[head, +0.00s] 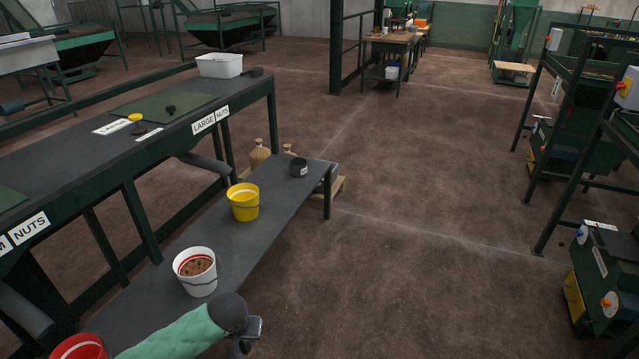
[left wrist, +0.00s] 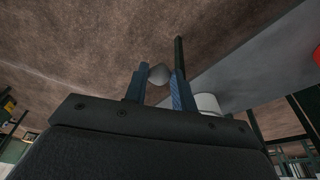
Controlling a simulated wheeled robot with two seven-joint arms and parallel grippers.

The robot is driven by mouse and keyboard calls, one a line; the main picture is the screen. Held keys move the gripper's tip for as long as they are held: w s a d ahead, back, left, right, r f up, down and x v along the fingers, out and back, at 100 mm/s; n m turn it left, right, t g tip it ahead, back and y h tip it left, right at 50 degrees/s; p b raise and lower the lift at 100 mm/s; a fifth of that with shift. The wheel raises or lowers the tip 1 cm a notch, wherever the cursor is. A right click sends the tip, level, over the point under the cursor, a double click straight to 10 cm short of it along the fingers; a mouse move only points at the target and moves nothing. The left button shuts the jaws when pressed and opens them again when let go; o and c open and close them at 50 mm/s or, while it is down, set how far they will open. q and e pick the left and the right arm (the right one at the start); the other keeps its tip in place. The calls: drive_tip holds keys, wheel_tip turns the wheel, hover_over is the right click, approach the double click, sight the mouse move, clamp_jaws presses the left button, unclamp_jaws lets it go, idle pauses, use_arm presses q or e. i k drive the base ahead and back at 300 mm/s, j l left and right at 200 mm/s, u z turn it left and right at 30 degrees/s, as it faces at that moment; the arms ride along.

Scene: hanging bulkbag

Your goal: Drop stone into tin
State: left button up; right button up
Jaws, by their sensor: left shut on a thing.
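My left gripper (head: 254,328) is at the lower middle of the head view, just off the right edge of the low bench and below the white bucket. In the left wrist view its two blue fingers (left wrist: 160,84) are closed on a small grey stone (left wrist: 159,74), held near the fingertips. The stone cannot be made out in the head view. My right gripper is not in view.
On the low bench stand a white bucket with brown contents (head: 197,279), a yellow bucket (head: 243,208) and a red bucket (head: 79,348). A higher sorting table (head: 75,155) runs along the left. The floor right of the bench is open; machines stand farther right.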

sight(302, 176)
drive_tip(key=i+z, duration=0.35)
drive_tip(key=i, duration=1.25)
drive_tip(key=i+u, duration=0.15)
drive_tip(key=i, duration=0.4)
drive_tip(key=i+l+u, duration=0.15)
drive_tip(key=i, duration=0.35)
drive_tip(key=i+l+u, duration=0.15)
drive_tip(key=i, duration=0.35)
drive_tip(key=i+l+u, duration=0.45)
drive_tip(key=i, duration=0.2)
drive_tip(key=i+l, duration=0.05)
